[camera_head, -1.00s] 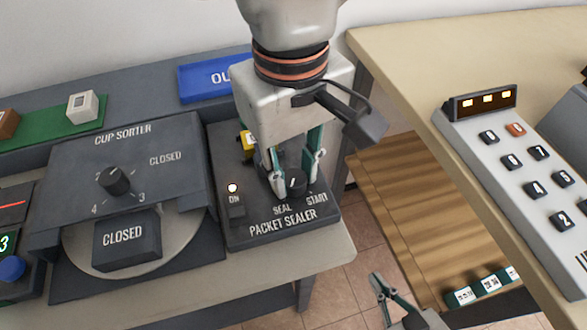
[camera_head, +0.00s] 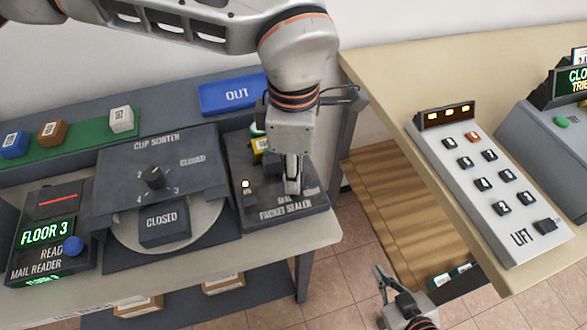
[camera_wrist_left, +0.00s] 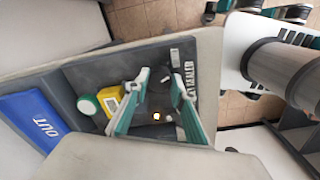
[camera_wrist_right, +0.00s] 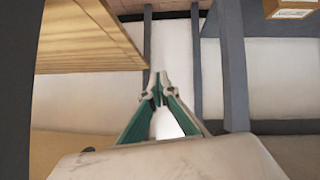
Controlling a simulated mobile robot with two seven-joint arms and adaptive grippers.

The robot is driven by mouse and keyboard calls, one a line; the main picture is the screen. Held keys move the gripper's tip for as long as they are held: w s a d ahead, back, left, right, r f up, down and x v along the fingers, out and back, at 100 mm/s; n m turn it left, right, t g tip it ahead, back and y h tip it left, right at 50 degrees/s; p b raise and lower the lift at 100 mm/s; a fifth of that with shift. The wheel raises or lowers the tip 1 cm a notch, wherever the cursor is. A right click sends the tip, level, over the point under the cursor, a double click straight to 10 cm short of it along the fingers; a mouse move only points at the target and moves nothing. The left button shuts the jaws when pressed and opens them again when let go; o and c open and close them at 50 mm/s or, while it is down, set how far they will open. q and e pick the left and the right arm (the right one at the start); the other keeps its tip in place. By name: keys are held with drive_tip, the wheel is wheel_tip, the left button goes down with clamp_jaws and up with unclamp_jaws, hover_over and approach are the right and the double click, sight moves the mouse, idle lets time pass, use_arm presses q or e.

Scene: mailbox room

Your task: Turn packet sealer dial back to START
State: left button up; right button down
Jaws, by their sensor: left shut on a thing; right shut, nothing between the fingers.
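The packet sealer (camera_head: 252,204) is a dark panel with a lit lamp on its left side; it also shows in the left wrist view (camera_wrist_left: 95,72). My left gripper (camera_head: 291,188) points down onto the sealer, shut on the dial, just above the SEAL and START lettering. The fingers hide the dial, so its pointer cannot be read, and they partly cover the lettering. The left wrist view shows both left fingers (camera_wrist_left: 162,80) over the panel. My right gripper (camera_head: 383,277) is low, beyond the table edge, shut and empty; its tips meet in the right wrist view (camera_wrist_right: 158,82).
A clip sorter (camera_head: 152,178) and a mail reader (camera_head: 55,232) stand left of the sealer. A blue OUT tray (camera_head: 232,94) lies behind it. A yellow block (camera_wrist_left: 110,101) stands close by the left fingers. A lift keypad (camera_head: 487,185) sits on the right table.

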use_arm(q)
drive_tip(key=shift+s+f+n+p, duration=0.1)
drive_tip(key=shift+n+p, duration=0.8)
drive_tip(key=shift+n, duration=1.1)
drive_tip(key=o, duration=1.1)
drive_tip(key=shift+r, duration=0.35)
wheel_tip(320, 180, up, 11)
drive_tip(key=shift+r, duration=0.2)
